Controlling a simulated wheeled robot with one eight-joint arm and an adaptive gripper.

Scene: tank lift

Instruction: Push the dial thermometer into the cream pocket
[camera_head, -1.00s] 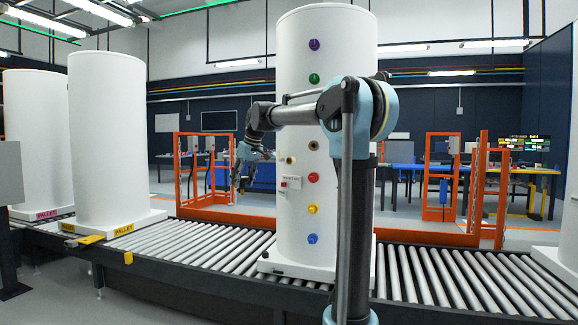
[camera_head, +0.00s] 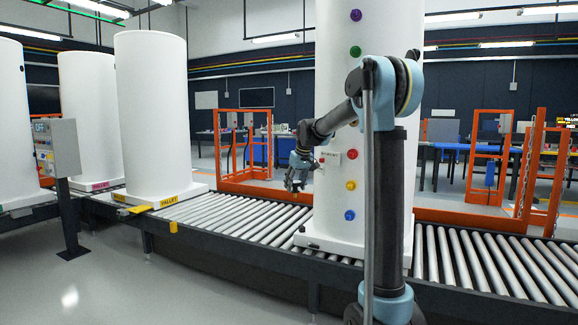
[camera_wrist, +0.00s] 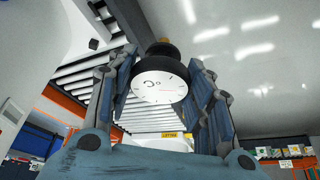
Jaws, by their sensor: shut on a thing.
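My gripper (camera_head: 292,182) is shut on the dial thermometer, held left of the white tank (camera_head: 335,120) and apart from it. In the wrist view the thermometer (camera_wrist: 160,86) has a round white dial with a black rim, between the two fingers (camera_wrist: 160,72). A dark and brass-coloured part shows behind the dial. Coloured fittings run down the tank: purple (camera_head: 355,15), green (camera_head: 355,51), red (camera_head: 352,154), yellow (camera_head: 351,185) and blue (camera_head: 349,215). I cannot make out the cream pocket; my arm crosses the tank's middle.
The tank stands on a roller conveyor (camera_head: 250,218). More white tanks (camera_head: 155,110) stand on pallets at the left. A grey control box (camera_head: 57,148) on a post stands at the front left. Orange frames (camera_head: 245,188) stand behind the conveyor. The floor in front is clear.

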